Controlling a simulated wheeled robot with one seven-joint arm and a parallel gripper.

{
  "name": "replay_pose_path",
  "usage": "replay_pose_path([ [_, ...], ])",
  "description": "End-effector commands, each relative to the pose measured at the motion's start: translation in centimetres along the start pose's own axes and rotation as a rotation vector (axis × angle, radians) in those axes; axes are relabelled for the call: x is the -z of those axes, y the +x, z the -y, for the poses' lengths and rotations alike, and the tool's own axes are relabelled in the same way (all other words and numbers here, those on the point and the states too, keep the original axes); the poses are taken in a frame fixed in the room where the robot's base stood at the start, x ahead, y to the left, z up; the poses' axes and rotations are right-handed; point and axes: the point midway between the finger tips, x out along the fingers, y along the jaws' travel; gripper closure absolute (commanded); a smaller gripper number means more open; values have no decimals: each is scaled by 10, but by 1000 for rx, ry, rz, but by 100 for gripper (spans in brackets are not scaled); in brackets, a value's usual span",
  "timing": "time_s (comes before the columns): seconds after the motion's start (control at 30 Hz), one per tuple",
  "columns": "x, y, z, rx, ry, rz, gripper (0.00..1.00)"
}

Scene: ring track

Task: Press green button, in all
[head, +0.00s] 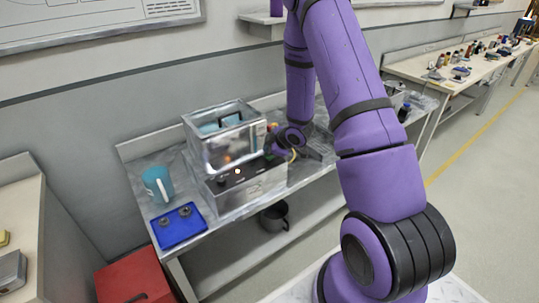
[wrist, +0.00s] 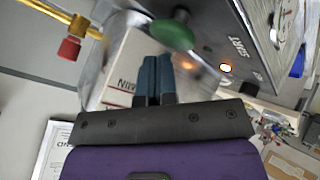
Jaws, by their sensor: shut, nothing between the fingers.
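The green button (wrist: 173,35) is a round green cap on the machine's grey panel, upper middle in the wrist view. My gripper (wrist: 153,62) is shut and empty, its two dark blue fingers side by side. The fingertips show just below the button in the picture; I cannot tell whether they touch it. I cannot make out the green button there.
A teal mug (head: 158,184) and a blue tray (head: 180,237) with two small round parts stand left of the machine. A dark pot (head: 274,216) is on the lower shelf. A red box (head: 134,280) stands at the lower left. A red knob (wrist: 70,48) shows in the wrist view.

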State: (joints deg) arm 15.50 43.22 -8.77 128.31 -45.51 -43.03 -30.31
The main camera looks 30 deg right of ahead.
Motion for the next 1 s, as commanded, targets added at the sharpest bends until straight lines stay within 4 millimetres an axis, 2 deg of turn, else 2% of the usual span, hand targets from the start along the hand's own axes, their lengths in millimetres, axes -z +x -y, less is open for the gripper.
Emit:
replay_pose_path([
  [1.0,-4,6,4,0,-1,0,100],
])
